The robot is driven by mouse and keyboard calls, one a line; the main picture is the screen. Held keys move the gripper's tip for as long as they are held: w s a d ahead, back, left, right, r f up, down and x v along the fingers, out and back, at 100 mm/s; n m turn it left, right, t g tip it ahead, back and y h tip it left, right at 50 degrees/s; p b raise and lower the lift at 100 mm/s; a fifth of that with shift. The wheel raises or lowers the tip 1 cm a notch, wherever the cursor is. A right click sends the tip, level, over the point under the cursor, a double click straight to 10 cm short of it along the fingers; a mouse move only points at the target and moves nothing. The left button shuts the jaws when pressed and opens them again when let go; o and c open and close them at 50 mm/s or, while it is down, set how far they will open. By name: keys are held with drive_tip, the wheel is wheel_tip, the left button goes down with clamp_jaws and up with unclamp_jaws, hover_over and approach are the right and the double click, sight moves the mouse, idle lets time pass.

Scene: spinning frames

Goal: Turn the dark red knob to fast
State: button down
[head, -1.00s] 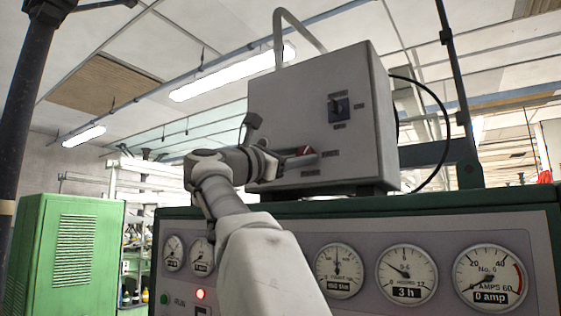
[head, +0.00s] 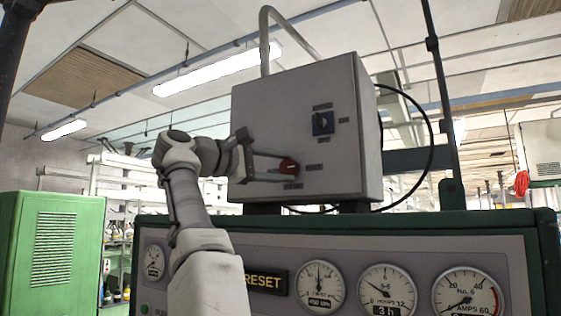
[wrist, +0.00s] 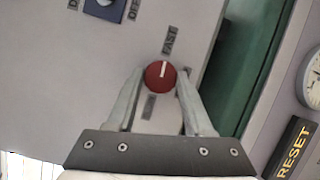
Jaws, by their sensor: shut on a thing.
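The dark red knob (wrist: 160,75) is round with a white pointer line, on the front of a grey box (head: 345,85). In the wrist view its line points up, roughly at the label FAST (wrist: 169,40). A second label (wrist: 148,107) lies below the knob between the fingers, too blurred to read. My gripper (wrist: 161,78) has one fingertip on each side of the knob and is shut on it. In the head view the knob (head: 289,166) shows at the end of the fingers, which reach in from the left.
A blue switch (head: 322,122) with its own labels, one reading OFF in the wrist view, sits above right of the knob. The box stands on a green console (head: 480,222) with several gauges and a RESET label (head: 263,281). A black cable (head: 431,140) loops at the right.

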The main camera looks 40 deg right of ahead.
drive_tip(key=shift+m, duration=0.5)
drive_tip(key=shift+c, duration=1.4)
unclamp_jaws()
drive_tip(key=a+p, duration=0.2)
drive_tip(key=a, duration=1.5)
drive_tip(key=shift+a, duration=0.2)
drive_tip(key=shift+s+r, duration=0.1)
